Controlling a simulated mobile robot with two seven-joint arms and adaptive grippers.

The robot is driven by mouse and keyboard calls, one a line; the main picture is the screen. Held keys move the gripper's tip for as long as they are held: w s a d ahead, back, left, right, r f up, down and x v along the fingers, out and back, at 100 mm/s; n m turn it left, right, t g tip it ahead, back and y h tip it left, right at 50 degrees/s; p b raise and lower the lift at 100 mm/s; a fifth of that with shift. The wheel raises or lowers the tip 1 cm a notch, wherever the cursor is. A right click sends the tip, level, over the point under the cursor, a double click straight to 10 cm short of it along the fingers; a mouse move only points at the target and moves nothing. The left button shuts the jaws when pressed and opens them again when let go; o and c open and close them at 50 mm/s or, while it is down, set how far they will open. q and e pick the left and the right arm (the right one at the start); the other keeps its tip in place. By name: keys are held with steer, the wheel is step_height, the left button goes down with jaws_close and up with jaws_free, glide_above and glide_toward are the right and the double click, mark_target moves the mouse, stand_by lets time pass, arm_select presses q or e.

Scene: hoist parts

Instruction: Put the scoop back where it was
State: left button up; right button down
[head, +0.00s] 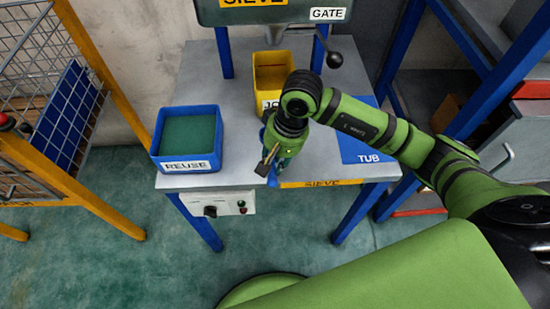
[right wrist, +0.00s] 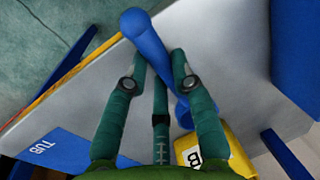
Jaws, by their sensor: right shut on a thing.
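The blue scoop (right wrist: 148,42) lies between the fingers of my right gripper (right wrist: 158,68) in the right wrist view, and the gripper is shut on it. Its rounded end points toward the table's front edge, and its other end runs back between the fingers, partly hidden. In the head view my right gripper (head: 284,150) hangs over the front edge of the table, left of the blue TUB patch (head: 362,150). Only a small blue part of the scoop (head: 272,180) shows below the gripper there. I cannot tell whether it touches the table. My left gripper is out of view.
A blue REUSE bin (head: 187,166) with a green inside stands at the table's left. A yellow bin (head: 287,62) stands behind my right gripper, its label partly covered. The SIEVE machine (head: 270,12) is at the back, with a black-knobbed lever (head: 334,60). Orange caging (head: 90,60) stands left.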

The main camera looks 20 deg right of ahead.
steer(key=shift+f, duration=0.15)
steer(key=c, duration=1.3)
jaws_free()
steer(key=shift+o, duration=1.3)
steer(key=shift+r, duration=0.25)
arm_select(q)
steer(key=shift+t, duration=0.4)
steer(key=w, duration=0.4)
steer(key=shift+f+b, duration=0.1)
steer(key=shift+b, duration=0.25)
arm_select(e)
steer(key=v, duration=1.2)
